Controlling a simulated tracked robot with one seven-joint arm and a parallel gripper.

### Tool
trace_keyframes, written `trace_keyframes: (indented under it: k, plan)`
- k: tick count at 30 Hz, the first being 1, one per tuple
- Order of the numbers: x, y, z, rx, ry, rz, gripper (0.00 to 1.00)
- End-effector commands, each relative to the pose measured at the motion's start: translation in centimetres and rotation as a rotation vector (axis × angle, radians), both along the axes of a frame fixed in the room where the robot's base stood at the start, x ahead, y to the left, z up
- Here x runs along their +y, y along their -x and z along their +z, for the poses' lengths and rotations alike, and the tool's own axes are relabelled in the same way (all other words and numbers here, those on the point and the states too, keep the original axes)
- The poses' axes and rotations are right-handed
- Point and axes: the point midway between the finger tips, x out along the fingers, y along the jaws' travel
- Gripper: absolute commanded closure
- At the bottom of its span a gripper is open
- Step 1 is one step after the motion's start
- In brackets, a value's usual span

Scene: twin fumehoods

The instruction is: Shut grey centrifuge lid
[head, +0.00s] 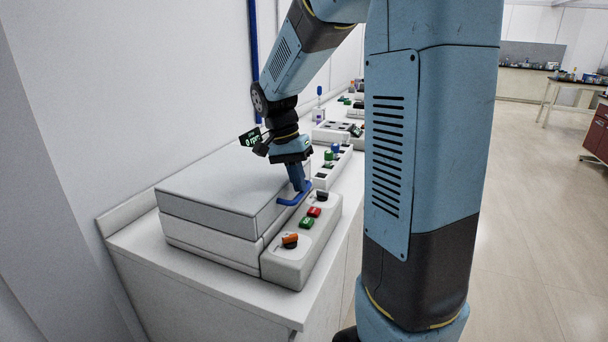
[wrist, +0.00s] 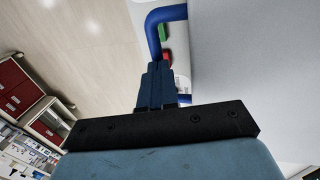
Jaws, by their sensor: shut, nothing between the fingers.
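The grey centrifuge (head: 215,246) stands on the white counter at the left in the head view. Its flat grey lid (head: 222,188) lies level on the body and looks down, with a thin dark seam below it. A blue handle (head: 292,200) sticks out from the lid's front edge; it also shows in the wrist view (wrist: 153,30). My gripper (head: 299,188) is shut and empty, pointing down at the handle. Its fingertips (wrist: 157,68) are at or very near the handle; I cannot tell whether they touch.
The centrifuge's front panel has an orange knob (head: 290,240), a green button (head: 306,222), a red button (head: 314,212) and a dark knob (head: 322,196). Other lab devices (head: 332,133) stand farther along the counter. A wall runs close on the left. Open floor (head: 530,220) lies to the right.

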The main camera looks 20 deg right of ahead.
Motion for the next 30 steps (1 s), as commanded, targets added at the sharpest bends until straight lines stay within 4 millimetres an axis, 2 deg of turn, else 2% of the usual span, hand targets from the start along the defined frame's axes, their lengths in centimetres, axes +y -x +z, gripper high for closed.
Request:
trace_keyframes:
  k: [1, 2, 14, 20, 30]
  plan:
    - [-0.2, 0.5, -0.9, 0.021, 0.001, -0.002, 1.00]
    - [-0.2, 0.6, -1.0, 0.023, 0.000, -0.002, 1.00]
    - [-0.3, 0.5, -0.7, 0.023, 0.002, -0.005, 1.00]
    - [0.2, 0.1, 2.1, 0.008, 0.002, -0.003, 1.00]
    - [1.5, -1.0, 8.9, -0.005, 0.001, 0.003, 1.00]
